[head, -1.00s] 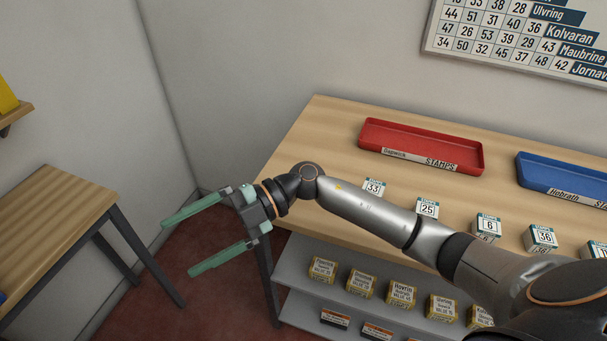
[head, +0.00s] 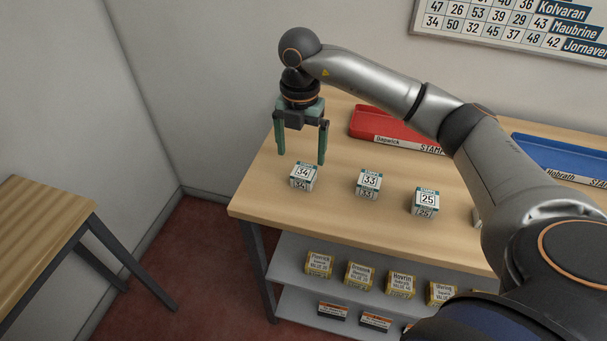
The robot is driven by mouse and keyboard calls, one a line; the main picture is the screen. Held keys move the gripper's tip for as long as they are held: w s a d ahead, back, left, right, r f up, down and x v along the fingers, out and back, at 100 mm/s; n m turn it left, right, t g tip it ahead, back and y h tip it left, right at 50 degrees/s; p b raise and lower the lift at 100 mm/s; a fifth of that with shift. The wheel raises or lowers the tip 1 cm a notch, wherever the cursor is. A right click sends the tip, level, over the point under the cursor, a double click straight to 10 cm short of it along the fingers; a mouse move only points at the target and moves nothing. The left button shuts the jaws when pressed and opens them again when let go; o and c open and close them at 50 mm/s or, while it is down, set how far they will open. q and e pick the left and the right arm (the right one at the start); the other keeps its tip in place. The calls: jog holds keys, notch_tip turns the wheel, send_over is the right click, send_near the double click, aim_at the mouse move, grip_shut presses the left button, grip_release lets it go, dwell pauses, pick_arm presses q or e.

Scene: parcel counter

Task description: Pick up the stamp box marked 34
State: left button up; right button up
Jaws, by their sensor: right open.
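The stamp box marked 34 (head: 304,177) is a small white box with a teal band. It stands at the left end of a row of boxes on the wooden counter (head: 262,200). My right gripper (head: 302,160) points down with its two green fingers apart. It is open and empty, above or just behind the box marked 34; the exact height is hard to tell. The box is in full view. My left gripper is not in view.
The boxes marked 33 (head: 368,184) and 25 (head: 425,202) stand to the right in the same row. A red tray (head: 372,126) and a blue tray (head: 560,158) lie behind. A shelf (head: 300,262) below holds several yellow boxes. Another wooden table (head: 45,225) stands at left.

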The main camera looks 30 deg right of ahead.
aim_at(304, 171)
jog(key=shift+s+d+f+p, duration=0.1)
jog(key=shift+d+f+p, duration=0.1)
jog(key=shift+f, duration=1.55)
jog(key=shift+d+f+p, duration=0.15)
jog(key=shift+f+p, duration=0.05)
jog(key=shift+f, duration=1.55)
jog(key=c, duration=1.5)
